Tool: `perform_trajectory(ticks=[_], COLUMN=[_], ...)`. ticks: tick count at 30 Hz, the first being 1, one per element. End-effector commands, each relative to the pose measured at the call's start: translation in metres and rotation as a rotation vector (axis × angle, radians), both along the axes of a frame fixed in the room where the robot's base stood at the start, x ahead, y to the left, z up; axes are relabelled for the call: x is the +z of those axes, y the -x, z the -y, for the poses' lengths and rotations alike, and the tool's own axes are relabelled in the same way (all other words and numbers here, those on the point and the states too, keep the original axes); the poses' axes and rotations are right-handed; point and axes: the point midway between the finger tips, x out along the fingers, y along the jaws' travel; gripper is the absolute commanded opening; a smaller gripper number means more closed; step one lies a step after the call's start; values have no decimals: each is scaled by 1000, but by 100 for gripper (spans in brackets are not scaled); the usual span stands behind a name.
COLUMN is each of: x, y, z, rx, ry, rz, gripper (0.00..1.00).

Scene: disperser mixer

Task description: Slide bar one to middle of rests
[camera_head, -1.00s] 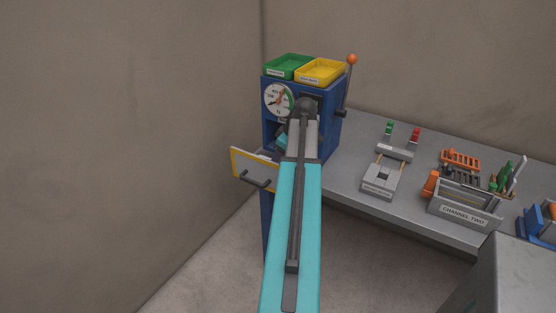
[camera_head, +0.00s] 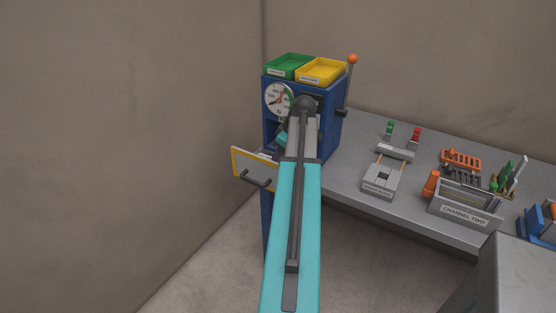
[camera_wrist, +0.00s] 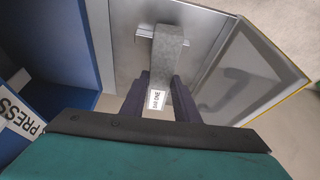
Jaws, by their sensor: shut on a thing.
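Bar one (camera_wrist: 168,58) is a grey speckled bar with a white label reading "BAR ONE" in the wrist view. My gripper (camera_wrist: 160,95) is shut on its near end, with dark fingers on both sides. The bar's far end reaches over a light metal rest (camera_wrist: 142,34) on a grey plate inside the blue cabinet. I cannot tell whether the bar touches the rest. A second rest is not clearly seen. In the head view my arm hides the bar and most of the cabinet's opening.
The blue cabinet (camera_head: 333,118) carries a dial (camera_head: 279,100), green tray (camera_head: 289,66), yellow tray (camera_head: 321,71) and orange-knobbed lever (camera_head: 352,59). Its door (camera_head: 240,164) stands open at the left. The bench (camera_head: 345,160) holds a slotted fixture (camera_head: 382,180) and a "CHANNEL TWO" box (camera_head: 464,213).

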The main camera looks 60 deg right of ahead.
Motion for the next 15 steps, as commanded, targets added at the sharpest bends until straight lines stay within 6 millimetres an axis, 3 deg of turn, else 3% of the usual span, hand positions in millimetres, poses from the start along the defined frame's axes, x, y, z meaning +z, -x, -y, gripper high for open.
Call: perform_trajectory(ticks=[15], x=[0], y=[-10], z=[9], rx=[0], ry=[0], rz=[1], gripper=[0])
